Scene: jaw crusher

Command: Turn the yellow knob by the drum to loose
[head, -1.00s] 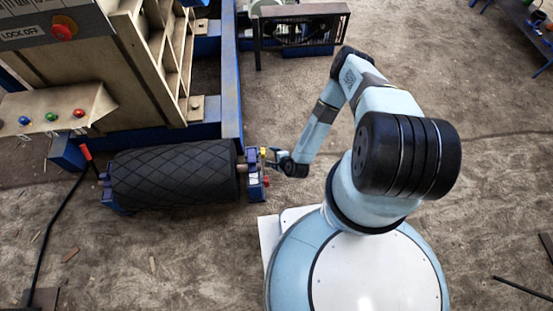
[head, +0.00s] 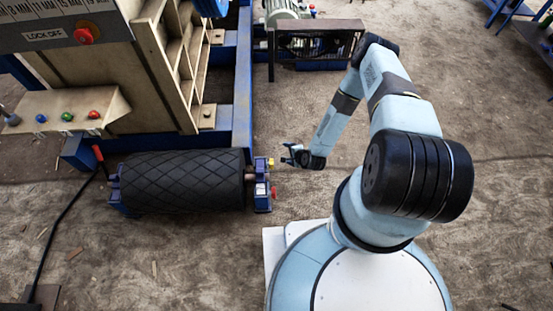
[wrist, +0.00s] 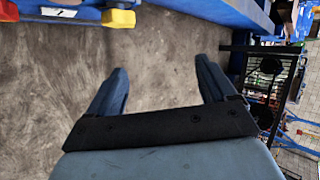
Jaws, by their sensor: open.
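The yellow knob (head: 271,162) is small and sits on the blue bracket (head: 262,190) at the right end of the black drum (head: 185,180). My gripper (head: 288,153) is just right of the knob, apart from it, in the head view. In the wrist view my gripper (wrist: 162,64) has its two fingers spread with only floor between them. The yellow knob (wrist: 118,19) is at the top left there, beyond the left finger. Which setting the knob points to is too small to read.
A red knob (head: 274,192) is on the same bracket, below the yellow one. The blue machine frame (head: 243,90) rises behind the drum. A guarded drive unit (head: 315,45) stands at the back.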

